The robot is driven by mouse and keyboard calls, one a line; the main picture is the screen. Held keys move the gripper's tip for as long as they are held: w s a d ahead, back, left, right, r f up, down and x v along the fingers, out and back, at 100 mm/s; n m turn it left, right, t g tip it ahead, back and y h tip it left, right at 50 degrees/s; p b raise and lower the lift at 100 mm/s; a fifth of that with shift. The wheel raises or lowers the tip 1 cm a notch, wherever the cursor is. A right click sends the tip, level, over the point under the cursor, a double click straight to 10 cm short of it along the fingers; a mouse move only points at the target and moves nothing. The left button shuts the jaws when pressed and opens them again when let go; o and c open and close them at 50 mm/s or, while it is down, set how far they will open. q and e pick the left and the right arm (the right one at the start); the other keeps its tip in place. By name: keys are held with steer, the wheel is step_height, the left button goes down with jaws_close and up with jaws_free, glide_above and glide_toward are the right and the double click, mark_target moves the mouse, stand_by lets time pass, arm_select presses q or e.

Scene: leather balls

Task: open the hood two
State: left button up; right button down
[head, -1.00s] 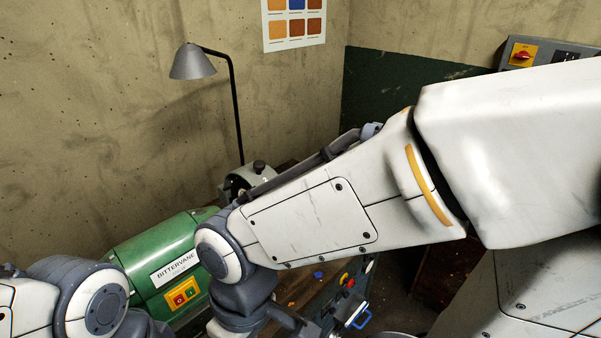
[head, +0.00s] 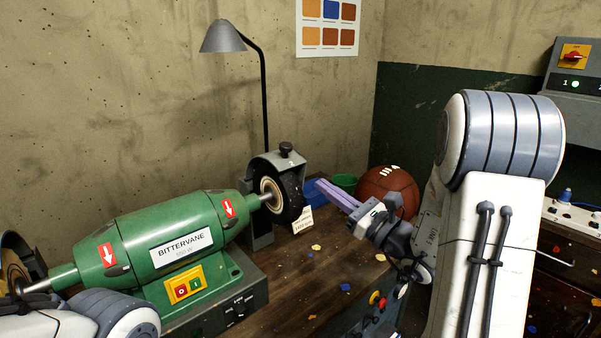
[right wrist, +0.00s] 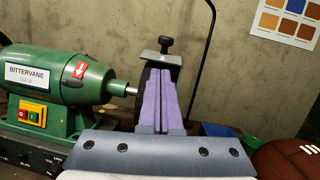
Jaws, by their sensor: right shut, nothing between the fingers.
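The green grinder (head: 165,240) labelled BITTERVANE has a grey hood (head: 262,163) with a black knob (head: 286,148) over its right wheel (head: 290,196). In the right wrist view the hood's grey top plate (right wrist: 160,57) and knob (right wrist: 166,43) show behind my fingers. My right gripper (head: 320,184) has purple fingers, pressed together and empty. Its tips point left toward the wheel side, a little right of the hood; I cannot tell whether they touch. In the right wrist view the shut fingers (right wrist: 158,95) hide much of the wheel. My left gripper is out of view.
A brown ball (head: 388,190) and a green container (head: 345,183) stand behind my right gripper. A small tag (head: 302,220) is by the wheel. A grey lamp (head: 222,37) rises behind the hood. The bench top (head: 330,262) in front is mostly clear, with scraps.

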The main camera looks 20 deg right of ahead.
steer(key=p, duration=0.3)
glide_toward(288, 153)
steer(key=shift+t+h, duration=0.3)
steer(key=x, duration=0.4)
steer(key=shift+w+a, duration=0.25)
steer(key=shift+a, duration=0.05)
steer(key=shift+w+a+r, duration=0.1)
steer(key=shift+w+a, duration=0.15)
steer(key=shift+w, duration=0.4)
